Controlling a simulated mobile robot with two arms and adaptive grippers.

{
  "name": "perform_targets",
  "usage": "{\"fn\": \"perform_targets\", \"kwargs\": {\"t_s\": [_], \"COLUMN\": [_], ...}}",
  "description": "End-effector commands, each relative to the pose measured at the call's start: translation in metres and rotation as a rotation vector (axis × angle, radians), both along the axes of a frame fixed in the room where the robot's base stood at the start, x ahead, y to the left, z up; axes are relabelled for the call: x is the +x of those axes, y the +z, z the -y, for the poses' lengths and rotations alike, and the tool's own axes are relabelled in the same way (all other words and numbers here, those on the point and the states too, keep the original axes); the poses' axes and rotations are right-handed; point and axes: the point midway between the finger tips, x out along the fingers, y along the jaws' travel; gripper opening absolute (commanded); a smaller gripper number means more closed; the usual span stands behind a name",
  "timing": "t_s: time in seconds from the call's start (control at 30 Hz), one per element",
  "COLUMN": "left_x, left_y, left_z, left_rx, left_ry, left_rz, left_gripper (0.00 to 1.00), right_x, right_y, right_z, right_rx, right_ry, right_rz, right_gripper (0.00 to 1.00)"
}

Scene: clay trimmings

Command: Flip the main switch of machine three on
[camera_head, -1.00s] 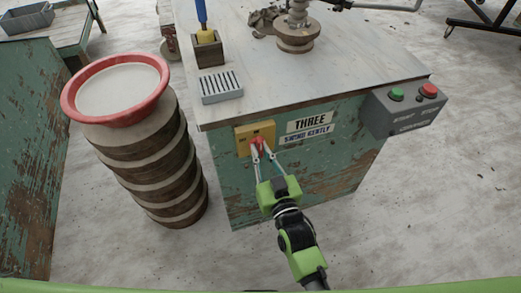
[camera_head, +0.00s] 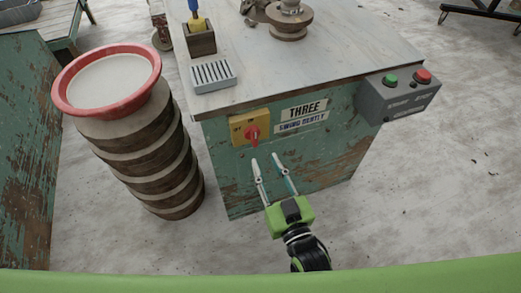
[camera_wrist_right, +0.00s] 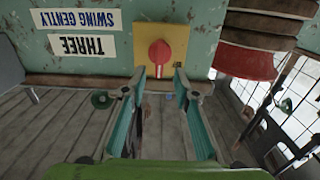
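Machine three (camera_head: 330,150) is a worn green cabinet with a THREE label (camera_head: 303,109). Its yellow switch plate (camera_head: 236,140) bears a red rotary knob (camera_head: 252,134), which also shows in the right wrist view (camera_wrist_right: 160,52). The knob's grip and white line run about vertically; the small marks at the left and top of the plate are hard to read. My right gripper (camera_head: 265,158) is open and empty, in front of and below the knob, apart from it. In the wrist view its fingers (camera_wrist_right: 160,82) stand spread below the knob. My left gripper is not in view.
A grey box with green and red buttons (camera_head: 400,98) sits at the cabinet's right corner. A ribbed barrel-like stack with a red-rimmed basin (camera_head: 62,97) stands close on the left. A slotted grey tray (camera_head: 213,77) lies on the tabletop. Floor to the right is clear.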

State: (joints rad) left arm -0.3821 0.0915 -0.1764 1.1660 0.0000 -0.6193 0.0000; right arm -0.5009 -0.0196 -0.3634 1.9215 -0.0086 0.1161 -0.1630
Motion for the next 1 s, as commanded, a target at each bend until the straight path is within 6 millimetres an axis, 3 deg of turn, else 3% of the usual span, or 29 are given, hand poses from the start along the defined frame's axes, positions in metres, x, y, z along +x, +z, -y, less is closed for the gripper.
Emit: {"fn": "perform_targets", "kwargs": {"t_s": [0.1,0.3,0.87,1.0], "left_x": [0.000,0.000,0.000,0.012], "left_y": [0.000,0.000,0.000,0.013], "left_z": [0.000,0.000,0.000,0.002], "left_rx": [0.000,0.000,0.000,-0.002], "left_ry": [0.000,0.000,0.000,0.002], "left_rz": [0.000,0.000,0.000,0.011], "left_gripper": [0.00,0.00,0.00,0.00], "right_x": [-0.016,-0.027,-0.027,-0.025], "right_y": [-0.001,0.000,0.000,-0.008], "right_z": [0.005,0.009,0.009,0.014], "right_rx": [0.000,0.000,0.000,-0.020], "right_ry": [0.000,0.000,0.000,0.001], "right_rz": [-0.001,0.000,-0.001,-0.050], "right_gripper": [0.28,0.28,0.28,0.28]}}
